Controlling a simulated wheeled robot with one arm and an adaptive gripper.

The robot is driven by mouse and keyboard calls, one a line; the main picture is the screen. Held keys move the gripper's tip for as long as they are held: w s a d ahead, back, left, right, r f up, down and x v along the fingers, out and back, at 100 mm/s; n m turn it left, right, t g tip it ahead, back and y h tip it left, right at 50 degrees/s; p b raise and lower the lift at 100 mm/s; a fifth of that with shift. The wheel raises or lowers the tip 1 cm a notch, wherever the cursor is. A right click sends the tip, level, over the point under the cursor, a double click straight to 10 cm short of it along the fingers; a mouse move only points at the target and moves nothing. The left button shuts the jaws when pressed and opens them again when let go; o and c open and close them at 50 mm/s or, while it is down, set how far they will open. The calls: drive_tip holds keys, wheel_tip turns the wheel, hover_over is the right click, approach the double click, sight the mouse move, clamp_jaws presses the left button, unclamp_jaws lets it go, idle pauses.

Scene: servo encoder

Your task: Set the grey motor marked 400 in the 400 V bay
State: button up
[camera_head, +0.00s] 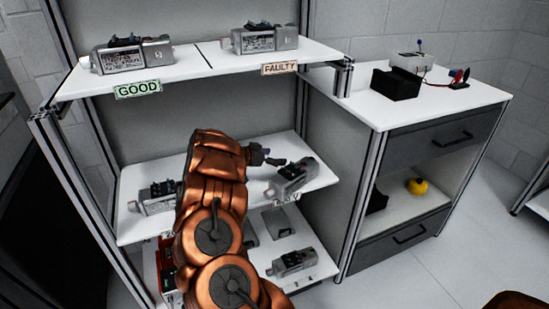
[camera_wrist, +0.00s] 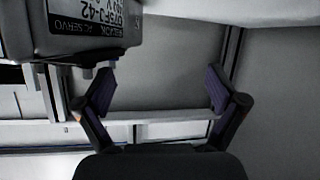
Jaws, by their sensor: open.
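A grey motor (camera_head: 293,177) is on the right part of the middle shelf, turned at an angle, beside my gripper (camera_head: 270,156). A label at the shelf's front edge below it (camera_head: 287,197) ends in "V"; its number is not readable. In the wrist view a grey motor (camera_wrist: 85,30) fills the upper left, its plate upside down, reading "AC SERVO"; the voltage figure is partly cut off. My gripper (camera_wrist: 159,88) is open and empty, with the motor above and left of its left finger. Another grey motor (camera_head: 157,198) stands left on the middle shelf, partly behind my arm.
The top shelf holds two grey motors, one above the GOOD label (camera_head: 138,89) and one above the FAULTY label (camera_head: 280,68). A further motor (camera_head: 294,262) lies on the lowest level. Uprights flank the shelves. A white-topped cabinet (camera_head: 420,108) with a black box (camera_head: 395,84) stands right.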

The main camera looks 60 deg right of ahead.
idle(0.3)
drive_tip(key=v, duration=1.2)
